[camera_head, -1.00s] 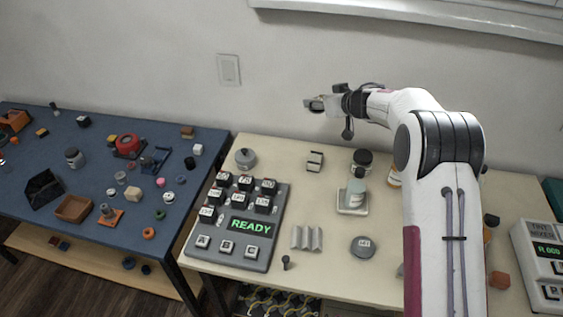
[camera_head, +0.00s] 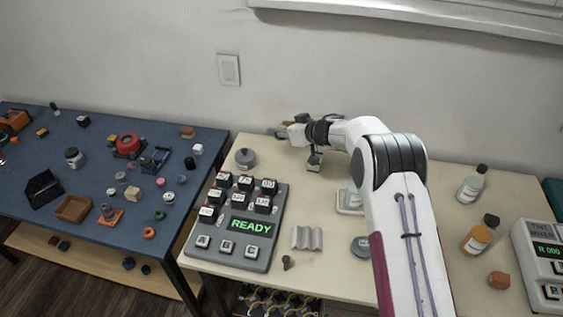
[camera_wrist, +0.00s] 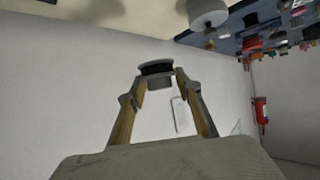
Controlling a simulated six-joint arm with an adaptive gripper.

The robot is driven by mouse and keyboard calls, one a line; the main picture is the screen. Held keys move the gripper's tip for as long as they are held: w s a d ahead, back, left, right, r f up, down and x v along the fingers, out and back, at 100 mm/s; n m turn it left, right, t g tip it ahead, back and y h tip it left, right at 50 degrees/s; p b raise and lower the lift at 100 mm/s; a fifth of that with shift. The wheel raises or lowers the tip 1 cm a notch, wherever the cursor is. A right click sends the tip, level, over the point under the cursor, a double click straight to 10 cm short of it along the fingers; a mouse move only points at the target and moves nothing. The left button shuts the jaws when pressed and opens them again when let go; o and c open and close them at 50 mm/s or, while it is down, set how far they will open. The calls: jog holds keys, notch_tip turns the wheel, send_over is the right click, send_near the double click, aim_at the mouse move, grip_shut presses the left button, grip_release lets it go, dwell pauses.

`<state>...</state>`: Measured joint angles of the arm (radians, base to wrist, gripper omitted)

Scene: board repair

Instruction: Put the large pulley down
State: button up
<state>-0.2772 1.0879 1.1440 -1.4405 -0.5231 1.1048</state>
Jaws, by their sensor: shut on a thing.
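My gripper (camera_wrist: 160,88) is shut on a round, flanged thing with a dark groove, the large pulley (camera_wrist: 157,68), held at its fingertips in the wrist view. In the head view my gripper (camera_head: 286,131) is at the back left of the cream table (camera_head: 315,268), near the wall. The pulley is small and hard to make out there. The wrist view shows wall behind the pulley, and I cannot tell how high it is above the table.
A grey knobbed weight (camera_head: 245,158) stands left of my gripper; it also shows in the wrist view (camera_wrist: 207,12). A keypad reading READY (camera_head: 249,226) lies in front. A blue table (camera_head: 130,222) with many small parts stands left. A grey ridged block (camera_head: 307,238) lies nearer.

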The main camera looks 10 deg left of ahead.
jog(key=shift+f, duration=0.8)
send_over(282, 162)
jog(key=shift+w+a+f, duration=0.1)
jog(key=shift+w+f, duration=0.05)
jog(key=shift+f, duration=3)
jog(key=shift+f, duration=1.85)
jog(key=shift+f, duration=0.15)
jog(key=o, duration=1.1)
